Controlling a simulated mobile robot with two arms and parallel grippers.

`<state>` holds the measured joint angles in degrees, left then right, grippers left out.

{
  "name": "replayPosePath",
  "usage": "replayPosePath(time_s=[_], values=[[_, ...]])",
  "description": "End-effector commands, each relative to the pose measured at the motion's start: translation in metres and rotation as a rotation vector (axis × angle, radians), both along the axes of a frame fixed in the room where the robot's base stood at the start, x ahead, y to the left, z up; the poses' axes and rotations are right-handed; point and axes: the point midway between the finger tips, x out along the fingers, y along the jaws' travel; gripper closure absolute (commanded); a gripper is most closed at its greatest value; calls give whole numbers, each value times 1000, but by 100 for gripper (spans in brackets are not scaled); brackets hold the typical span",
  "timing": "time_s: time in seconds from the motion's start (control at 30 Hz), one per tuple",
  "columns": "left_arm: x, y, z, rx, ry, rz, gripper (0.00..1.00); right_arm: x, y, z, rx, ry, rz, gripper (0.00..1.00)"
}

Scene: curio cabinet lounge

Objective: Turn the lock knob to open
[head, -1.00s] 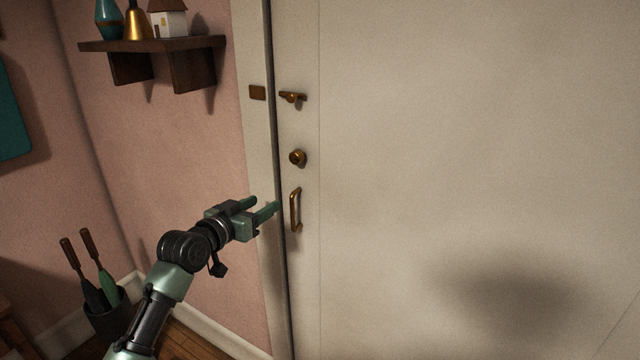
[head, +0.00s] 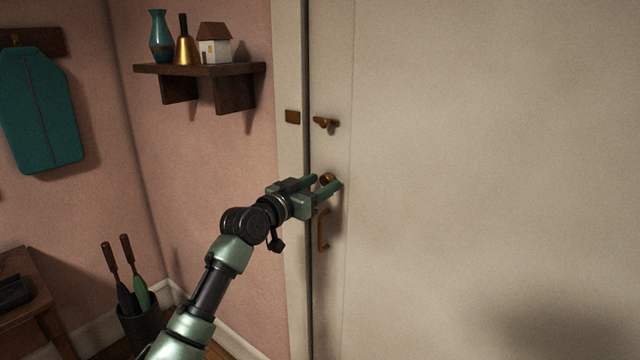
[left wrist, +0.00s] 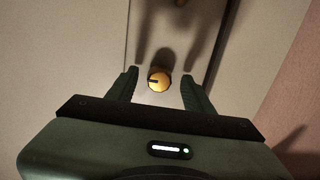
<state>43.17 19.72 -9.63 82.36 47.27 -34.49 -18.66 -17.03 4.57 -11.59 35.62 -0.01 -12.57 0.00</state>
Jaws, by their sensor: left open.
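The lock knob (head: 327,179) is a small round brass knob on the pale door (head: 480,130), between a brass latch above and a handle below. In the left wrist view the knob (left wrist: 160,80) shows a dark mark on its face and sits between the two finger tips. My left gripper (head: 330,184) is open with its fingers pointing at the door around the knob. The wrist view shows a gap on both sides of the knob, so the fingers (left wrist: 161,88) do not grip it. My right gripper is out of view.
A brass latch (head: 326,122) is above the knob and a bar handle (head: 323,231) below it. A wall shelf (head: 200,69) with a vase, a bell and a small house is at upper left. A bin (head: 142,328) holding tools stands at lower left.

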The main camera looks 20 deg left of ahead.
Motion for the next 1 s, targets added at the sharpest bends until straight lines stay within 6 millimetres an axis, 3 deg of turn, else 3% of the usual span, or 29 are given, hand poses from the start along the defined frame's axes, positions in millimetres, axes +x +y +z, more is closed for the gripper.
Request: replayPosePath(time_s=[0.2, 0.4, 0.73, 1.0], values=[[0, 0, 0, 0, 0, 0, 48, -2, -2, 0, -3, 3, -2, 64], [0, 0, 0, -1, 0, 0, 100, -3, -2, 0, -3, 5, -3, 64], [0, 0, 0, -35, 14, 0, 100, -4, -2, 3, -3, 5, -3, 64], [0, -1, 2, -183, 67, -1, 100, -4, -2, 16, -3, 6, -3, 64]])
